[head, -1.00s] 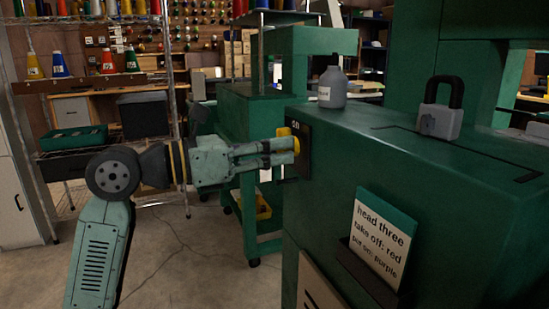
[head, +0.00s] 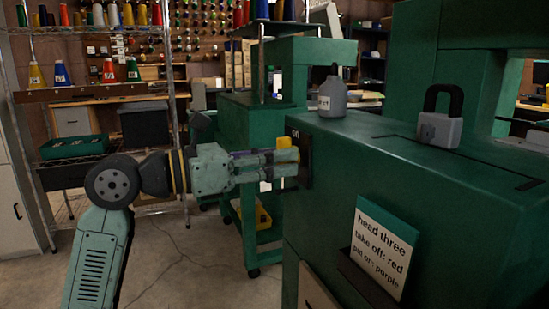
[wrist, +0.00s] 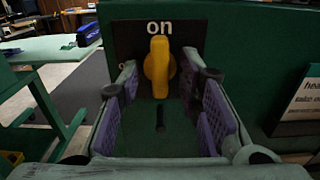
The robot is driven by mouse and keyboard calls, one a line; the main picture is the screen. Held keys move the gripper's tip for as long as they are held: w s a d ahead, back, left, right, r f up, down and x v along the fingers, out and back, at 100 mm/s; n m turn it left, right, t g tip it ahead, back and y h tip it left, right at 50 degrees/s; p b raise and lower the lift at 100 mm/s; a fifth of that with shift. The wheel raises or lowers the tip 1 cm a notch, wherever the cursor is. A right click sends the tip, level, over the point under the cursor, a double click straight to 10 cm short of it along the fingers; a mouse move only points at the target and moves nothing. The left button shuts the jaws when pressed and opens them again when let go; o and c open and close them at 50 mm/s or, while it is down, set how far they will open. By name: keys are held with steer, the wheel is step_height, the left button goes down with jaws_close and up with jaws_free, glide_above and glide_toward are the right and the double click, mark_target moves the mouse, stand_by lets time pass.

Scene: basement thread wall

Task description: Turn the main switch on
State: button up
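The main switch is a yellow knob (wrist: 158,66) on a dark plate (wrist: 128,42) on the green machine's end face. In the wrist view the knob stands upright, its upper end under the word "on". In the head view the knob (head: 284,143) shows above and past my fingers. My gripper (wrist: 162,76) is open, with one purple-padded finger to the left of the knob and one to the right, and gaps between. It also shows side-on in the head view (head: 285,163), close to the plate. The lower part of the plate's lettering is mostly hidden by the left finger.
On the machine top stand a grey bottle (head: 330,94) and a grey padlock (head: 440,118). A card (head: 384,246) reading "head three, take off: red, put on: purple" sits on its side. Shelves with thread cones (head: 60,73) stand at the left. Floor is clear between.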

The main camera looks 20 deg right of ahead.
steer(key=a, duration=1.2)
steer(key=shift+s, duration=0.2)
